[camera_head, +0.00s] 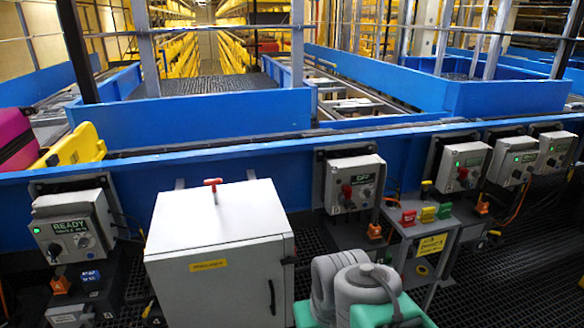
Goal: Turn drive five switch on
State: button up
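Several grey control boxes with rotary switches are mounted along the blue conveyor frame. The left box (72,226) has a lit green "READY" display and dark knobs. The middle box (354,184) has a small green display that seems to read "OFF", with a red knob below it. To the right stand another box with a red knob (461,166), one with a dark knob (512,161) and one at the far right (555,150). I cannot read which is drive five. My gripper is not in view; my grey and teal arm parts show at the bottom.
A white cabinet (218,255) with a red handle on top stands in front of the conveyor. A small stand (432,246) carries red, yellow and green pieces. A pink item (14,138) and a yellow one (77,147) lie at left. Dark grating floor is open at right.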

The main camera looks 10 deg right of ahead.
aim_at(349, 206)
jog(key=u, duration=2.75)
jog(key=k, duration=1.1)
jog(key=z, duration=1.15)
jog(key=i, duration=1)
jog(key=z, duration=0.05)
